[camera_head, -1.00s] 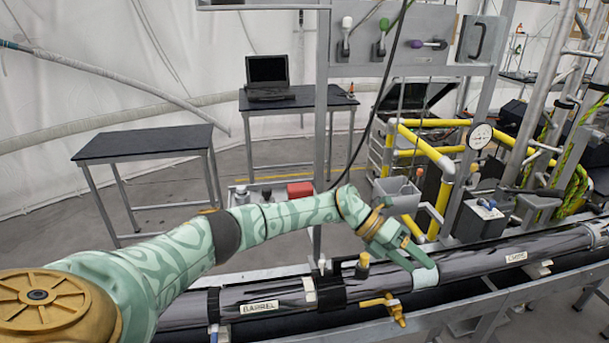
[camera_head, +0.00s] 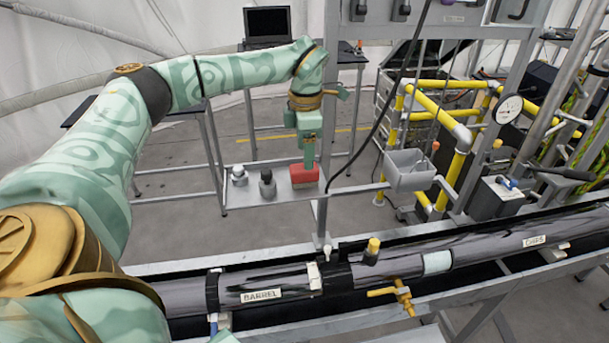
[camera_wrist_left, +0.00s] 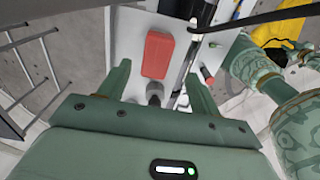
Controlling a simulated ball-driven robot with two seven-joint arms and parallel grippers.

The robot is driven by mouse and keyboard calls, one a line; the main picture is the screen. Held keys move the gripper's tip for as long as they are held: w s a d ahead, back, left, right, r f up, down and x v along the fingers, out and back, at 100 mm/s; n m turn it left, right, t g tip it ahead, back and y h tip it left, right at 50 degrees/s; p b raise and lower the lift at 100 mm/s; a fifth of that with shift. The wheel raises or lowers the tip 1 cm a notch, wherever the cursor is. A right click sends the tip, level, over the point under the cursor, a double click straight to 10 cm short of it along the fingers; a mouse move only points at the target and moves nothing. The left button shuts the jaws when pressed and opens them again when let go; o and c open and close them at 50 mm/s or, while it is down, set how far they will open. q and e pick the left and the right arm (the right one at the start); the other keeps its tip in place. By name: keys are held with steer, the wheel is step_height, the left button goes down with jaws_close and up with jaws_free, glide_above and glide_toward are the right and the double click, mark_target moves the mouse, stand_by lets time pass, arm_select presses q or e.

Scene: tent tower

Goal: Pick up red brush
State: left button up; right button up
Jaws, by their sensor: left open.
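The red brush (camera_head: 304,176) shows as a red block on a small metal shelf (camera_head: 272,188) in the middle of the head view. It also shows in the left wrist view (camera_wrist_left: 158,54), upper centre, beyond my fingers. My left gripper (camera_head: 309,158) points down just above the brush, and one finger overlaps it in the head view. In the left wrist view my left gripper (camera_wrist_left: 160,80) is open, its two fingers spread with the brush ahead between them. I cannot tell whether a finger touches it.
Two grey metal fittings (camera_head: 267,184) stand on the shelf left of the brush. A metal post (camera_head: 328,150) and a hanging black cable (camera_head: 385,105) are close on the right. A grey bin (camera_head: 409,170) is further right. The long barrel pipe (camera_head: 290,283) runs across the front.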

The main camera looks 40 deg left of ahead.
mark_target(304, 175)
arm_select(q)
steer(key=f, duration=0.6)
steer(key=shift+w+a+f, duration=0.15)
steer(key=shift+a, duration=0.1)
steer(key=c, duration=1.1)
